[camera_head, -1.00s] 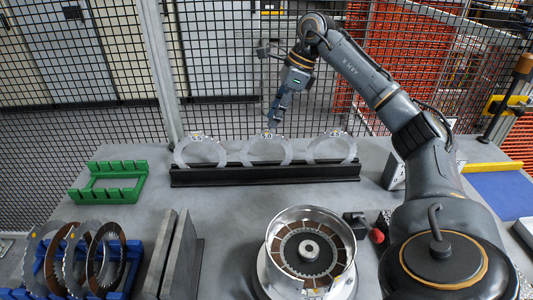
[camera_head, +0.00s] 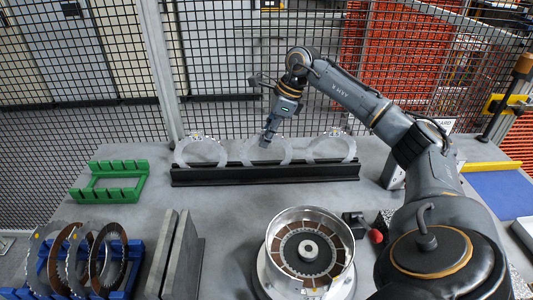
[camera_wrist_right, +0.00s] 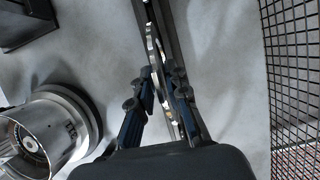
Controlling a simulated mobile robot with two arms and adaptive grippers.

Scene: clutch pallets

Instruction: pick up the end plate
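Three pale metallic rings, likely the end plates, stand upright in a black rack (camera_head: 265,175) at the back of the table. They are the left ring (camera_head: 180,153), the middle ring (camera_head: 287,147) and the right ring (camera_head: 352,148). My right gripper (camera_head: 266,141) is at the top of the middle ring, pointing down. In the right wrist view its two fingers (camera_wrist_right: 158,103) are spread, with the thin edge of a ring (camera_wrist_right: 157,62) between them. A gap shows beside the ring, and contact cannot be told. My left gripper is not in view.
A green slotted rack (camera_head: 108,194) stands at the left. A blue rack (camera_head: 133,262) with several discs is at the front left, beside grey upright plates (camera_head: 183,255). A round metal housing (camera_head: 346,240) stands front centre. A mesh fence (camera_head: 225,60) rises behind the table.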

